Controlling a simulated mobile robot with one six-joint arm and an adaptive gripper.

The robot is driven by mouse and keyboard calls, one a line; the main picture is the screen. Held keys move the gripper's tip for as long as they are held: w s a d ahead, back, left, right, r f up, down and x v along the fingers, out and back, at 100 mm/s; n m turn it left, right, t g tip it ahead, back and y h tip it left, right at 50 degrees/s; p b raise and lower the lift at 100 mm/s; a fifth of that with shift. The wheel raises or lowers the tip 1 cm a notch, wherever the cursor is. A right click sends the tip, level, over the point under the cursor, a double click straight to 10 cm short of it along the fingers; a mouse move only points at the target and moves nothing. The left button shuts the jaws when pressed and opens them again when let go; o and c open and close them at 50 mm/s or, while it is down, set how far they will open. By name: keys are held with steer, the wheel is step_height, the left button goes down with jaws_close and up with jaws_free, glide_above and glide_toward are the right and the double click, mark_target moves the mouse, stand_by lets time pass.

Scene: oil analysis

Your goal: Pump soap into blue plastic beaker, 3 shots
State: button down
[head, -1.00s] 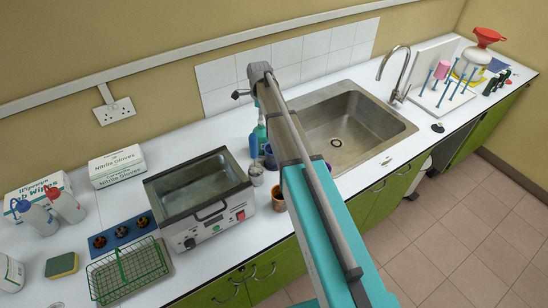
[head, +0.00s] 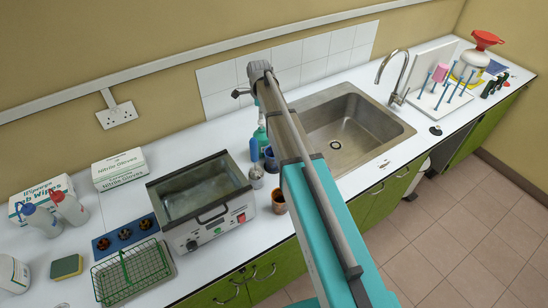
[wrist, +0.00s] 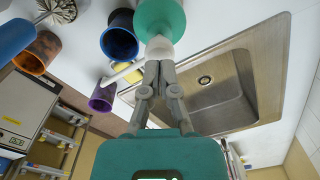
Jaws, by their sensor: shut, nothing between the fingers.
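The green soap bottle (head: 259,141) stands on the counter between the heated bath and the sink, partly hidden by my arm. The wrist view shows a round green part (wrist: 160,18) with a white piece below it. The blue beaker (wrist: 118,42) is just left of this green part; in the head view it (head: 270,160) stands beside the bottle. Its contents are unclear. My gripper (wrist: 159,66) is shut and empty, its fingertips close to the white piece. I cannot tell whether they touch it. In the head view my fingertips are hidden by the arm.
A purple cup (wrist: 103,97) and a brown cup (wrist: 40,52) are near the beaker. The heated bath (head: 198,192) stands left; the sink (head: 365,130) is right.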

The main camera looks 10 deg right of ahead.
steer(key=shift+r+p, duration=0.45)
steer(key=shift+r, duration=0.2)
stand_by(0.3)
step_height(320, 180, up, 6)
steer(key=p, duration=0.6)
stand_by(0.6)
steer(key=shift+s+f, duration=0.3)
steer(key=shift+s, duration=0.15)
steer(key=s+f+n+b, duration=0.4)
steer(key=s+n, duration=0.2)
steer(key=s, duration=0.3)
steer(key=s+f+n+b, duration=0.4)
steer(key=s+n, duration=0.3)
steer(key=s, duration=0.3)
steer(key=s+f+n+b, duration=0.4)
steer(key=s+n, duration=0.3)
steer(key=s, duration=0.2)
steer(key=shift+s+d+f+b, duration=0.15)
steer(key=shift+f+b, duration=0.2)
steer(key=shift+b, duration=0.3)
